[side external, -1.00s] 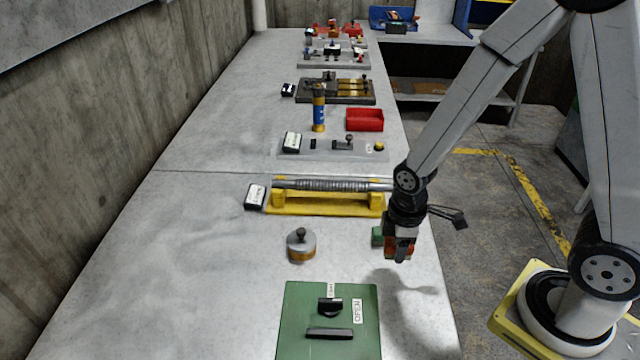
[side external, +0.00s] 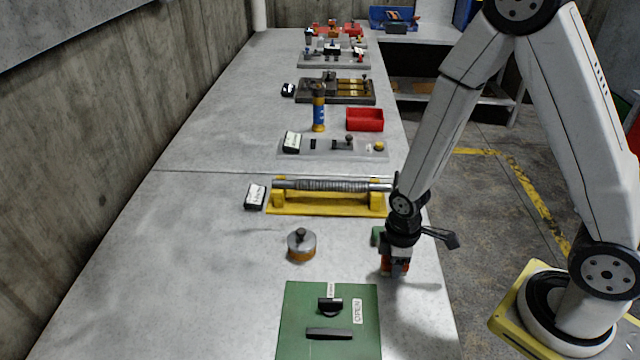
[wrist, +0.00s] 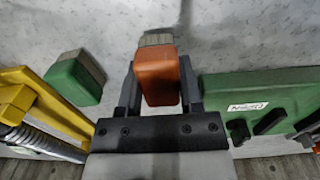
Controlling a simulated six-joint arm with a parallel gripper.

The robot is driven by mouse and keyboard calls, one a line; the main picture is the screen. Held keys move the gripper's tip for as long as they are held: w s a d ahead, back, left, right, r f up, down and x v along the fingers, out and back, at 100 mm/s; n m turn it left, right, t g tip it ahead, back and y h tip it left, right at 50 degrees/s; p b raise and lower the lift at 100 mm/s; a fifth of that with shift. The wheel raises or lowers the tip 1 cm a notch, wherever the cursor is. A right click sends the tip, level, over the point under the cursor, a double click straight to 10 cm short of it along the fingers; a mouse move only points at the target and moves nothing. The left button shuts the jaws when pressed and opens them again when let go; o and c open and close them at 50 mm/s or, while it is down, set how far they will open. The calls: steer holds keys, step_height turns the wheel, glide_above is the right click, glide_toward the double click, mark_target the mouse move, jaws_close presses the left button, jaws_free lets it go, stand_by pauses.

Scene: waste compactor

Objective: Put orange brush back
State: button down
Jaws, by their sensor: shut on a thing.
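The orange brush (wrist: 157,77) is an orange block with a grey bristle end, held between the fingers of my gripper (wrist: 158,90) in the wrist view. In the side view my gripper (side external: 395,268) points down at the right side of the table, with the orange brush (side external: 387,265) partly hidden by the fingers. I cannot tell whether the brush touches the table. A green brush (wrist: 75,80) with grey bristles lies to the left in the wrist view, apart from my gripper. In the side view it is mostly hidden behind my wrist (side external: 377,236).
A yellow stand (side external: 325,208) with a ribbed metal rod is behind my gripper. A round grey-and-orange pot (side external: 301,246) sits to the left. A green panel (side external: 300,318) with black handles lies in front. The table's right edge is close by; bare table lies left.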

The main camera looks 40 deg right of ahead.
steer(key=shift+f, duration=0.55)
steer(key=shift+f, duration=0.1)
steer(key=shift+c, duration=1.2)
jaws_free()
steer(key=shift+r, duration=6.15)
steer(key=m+t, duration=0.1)
steer(key=m, duration=0.2)
steer(key=d+r+m, duration=0.1)
steer(key=m, duration=0.2)
steer(key=d+r+m+t, duration=0.1)
steer(key=m, duration=0.2)
steer(key=shift+t, duration=0.3)
